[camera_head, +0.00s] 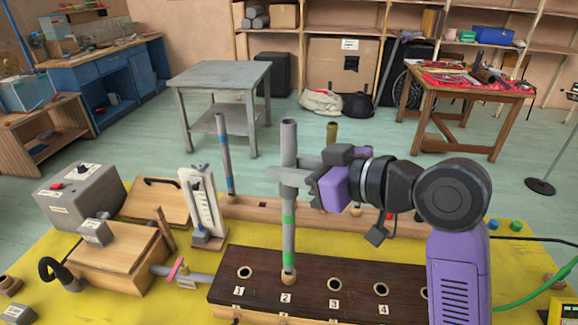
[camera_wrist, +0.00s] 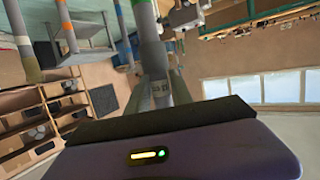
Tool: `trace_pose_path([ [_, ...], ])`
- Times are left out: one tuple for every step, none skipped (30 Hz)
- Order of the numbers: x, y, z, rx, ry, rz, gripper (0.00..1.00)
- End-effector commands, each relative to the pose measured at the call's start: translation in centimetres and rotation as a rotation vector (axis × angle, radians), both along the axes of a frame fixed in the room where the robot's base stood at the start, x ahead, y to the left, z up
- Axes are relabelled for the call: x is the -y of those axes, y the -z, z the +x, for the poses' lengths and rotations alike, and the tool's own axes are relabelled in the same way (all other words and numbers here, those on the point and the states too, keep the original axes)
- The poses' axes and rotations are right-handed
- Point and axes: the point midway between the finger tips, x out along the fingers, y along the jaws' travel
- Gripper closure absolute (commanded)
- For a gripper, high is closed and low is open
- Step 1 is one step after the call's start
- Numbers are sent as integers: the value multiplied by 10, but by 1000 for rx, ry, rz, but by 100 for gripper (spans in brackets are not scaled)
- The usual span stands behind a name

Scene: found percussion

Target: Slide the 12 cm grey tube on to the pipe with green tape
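The grey tube (camera_head: 289,145) is upright in the middle of the head view, its open end on top. My gripper (camera_head: 290,177) is shut around it. In the wrist view the tube (camera_wrist: 151,55) runs between my fingers and carries a small label that seems to read 12. The pipe with green tape (camera_head: 288,232) stands upright at hole 2 of the dark board (camera_head: 255,258), directly in line below the tube. A bit of green also shows at the top edge of the wrist view. I cannot tell whether the tube's lower end is around the pipe or just above it.
A blue-taped pipe (camera_head: 225,152) stands behind to the left, near a white gauge stand (camera_head: 203,208). A brownish pipe (camera_head: 331,132) shows behind my gripper. A wooden box (camera_head: 115,258) and a grey control box (camera_head: 80,190) occupy the left of the yellow table.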

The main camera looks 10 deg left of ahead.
Motion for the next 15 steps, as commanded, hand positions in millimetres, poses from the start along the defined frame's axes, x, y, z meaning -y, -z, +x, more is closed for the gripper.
trace_pose_path([
  [0, 0, 0, -1, 0, -1, 61],
  [0, 0, 0, -1, 0, -1, 55],
  [0, 0, 0, -1, 0, -1, 53],
  [0, 0, 0, 0, 0, 0, 53],
  [0, 0, 0, 0, 0, 0, 53],
  [0, 0, 0, 0, 0, 0, 53],
  [0, 0, 0, 0, 0, 0, 53],
  [0, 0, 0, 0, 0, 0, 53],
  [0, 0, 0, 0, 0, 0, 53],
  [0, 0, 0, -1, 0, -1, 53],
  [0, 0, 0, 0, 0, 0, 53],
  [1, 0, -1, 0, 0, 0, 53],
  [3, -1, -1, 0, 1, 0, 53],
  [5, -1, -2, 0, 1, 0, 53],
  [8, -2, -4, 1, 2, 0, 53],
])
